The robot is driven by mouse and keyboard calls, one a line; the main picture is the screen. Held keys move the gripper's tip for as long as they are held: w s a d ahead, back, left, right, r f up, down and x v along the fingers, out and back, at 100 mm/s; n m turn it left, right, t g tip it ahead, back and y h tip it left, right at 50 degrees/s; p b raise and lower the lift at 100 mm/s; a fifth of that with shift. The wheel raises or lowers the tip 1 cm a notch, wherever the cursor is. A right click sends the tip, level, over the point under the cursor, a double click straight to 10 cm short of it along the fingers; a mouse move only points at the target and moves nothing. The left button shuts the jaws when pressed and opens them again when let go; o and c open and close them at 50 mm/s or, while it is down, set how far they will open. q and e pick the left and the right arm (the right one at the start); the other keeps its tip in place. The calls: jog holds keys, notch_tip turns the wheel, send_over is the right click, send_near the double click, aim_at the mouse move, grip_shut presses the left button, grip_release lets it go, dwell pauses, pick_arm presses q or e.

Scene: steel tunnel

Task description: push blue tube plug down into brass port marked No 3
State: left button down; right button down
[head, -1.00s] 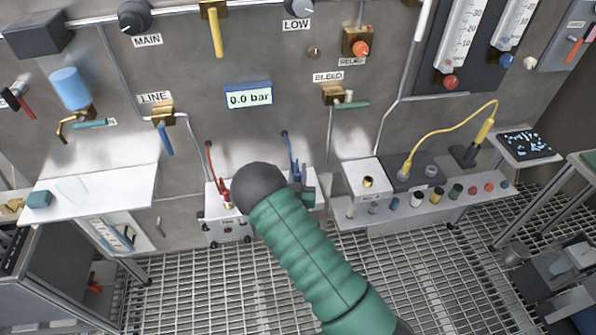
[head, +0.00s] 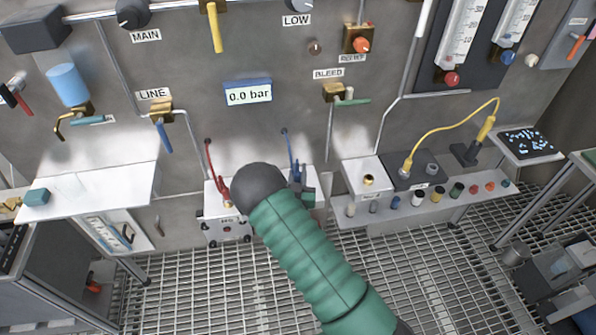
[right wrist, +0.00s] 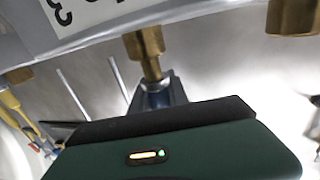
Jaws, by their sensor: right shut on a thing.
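My right gripper (head: 305,190) is at the white port box (head: 215,232), partly hidden behind my dark wrist and green arm. In the right wrist view the gripper (right wrist: 156,92) is shut on the blue tube plug (right wrist: 155,87), of which little shows between the fingers. A brass port (right wrist: 147,43) lies in line with the plug, close against its end; I cannot tell how deep the plug sits. A label with a "3" (right wrist: 60,10) shows beside that port, upside down. The blue tube (head: 289,145) rises from the gripper to the wall. My left gripper is not in view.
A red tube (head: 210,160) with a red plug stands left of my wrist at the same box. Another brass port (right wrist: 294,14) is at the wrist view's right. A shelf (head: 470,205) with several coloured caps is to the right; a white shelf (head: 100,188) is left.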

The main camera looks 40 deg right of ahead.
jog(key=shift+f+b, duration=0.95)
jog(key=shift+f, duration=0.15)
jog(key=c, duration=1.2)
grip_release()
jog(key=shift+r, duration=0.1)
jog(key=v, duration=1.7)
jog(key=shift+d+b, duration=0.1)
jog(key=shift+b, duration=0.25)
